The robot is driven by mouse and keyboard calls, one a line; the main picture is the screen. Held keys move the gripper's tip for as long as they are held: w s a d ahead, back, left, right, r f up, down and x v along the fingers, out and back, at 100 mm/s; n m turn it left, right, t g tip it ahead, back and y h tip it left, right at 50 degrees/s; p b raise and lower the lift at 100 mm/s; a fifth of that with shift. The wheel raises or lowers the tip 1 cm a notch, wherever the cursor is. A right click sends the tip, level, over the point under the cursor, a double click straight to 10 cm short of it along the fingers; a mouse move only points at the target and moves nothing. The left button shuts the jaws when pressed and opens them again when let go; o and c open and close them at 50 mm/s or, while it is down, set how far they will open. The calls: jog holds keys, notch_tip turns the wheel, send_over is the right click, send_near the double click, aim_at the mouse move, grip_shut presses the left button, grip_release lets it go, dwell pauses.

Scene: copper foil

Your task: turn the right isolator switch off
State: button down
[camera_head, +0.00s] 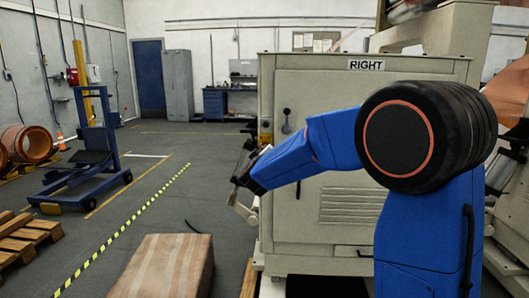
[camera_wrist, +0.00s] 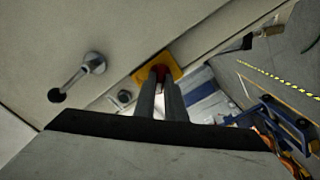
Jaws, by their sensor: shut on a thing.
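The isolator switch has a yellow plate (camera_wrist: 174,66) and a red knob (camera_wrist: 158,70), seen at the top centre of the wrist view. In the head view the yellow switch (camera_head: 264,138) is at the left front edge of the pale cabinet (camera_head: 340,90) labelled RIGHT. My gripper (camera_wrist: 161,82) has its two fingers at the red knob, shut on it. The fingers hide most of the knob, and I cannot tell its turned angle. In the head view my gripper (camera_head: 246,160) is small and dark, beside the cabinet's left edge.
A door handle (camera_wrist: 82,74) with a dark end sits left of the switch in the wrist view, with a small round fitting (camera_wrist: 125,97) between. A striped box (camera_head: 165,265) stands in front. A blue lift (camera_head: 95,145) and pallets (camera_head: 25,235) are left. The middle floor is clear.

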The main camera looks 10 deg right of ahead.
jog(key=shift+f, duration=0.1)
jog(key=c, duration=1.8)
grip_release()
jog(key=shift+s, duration=0.1)
jog(key=v, duration=1.7)
jog(key=shift+s, duration=0.1)
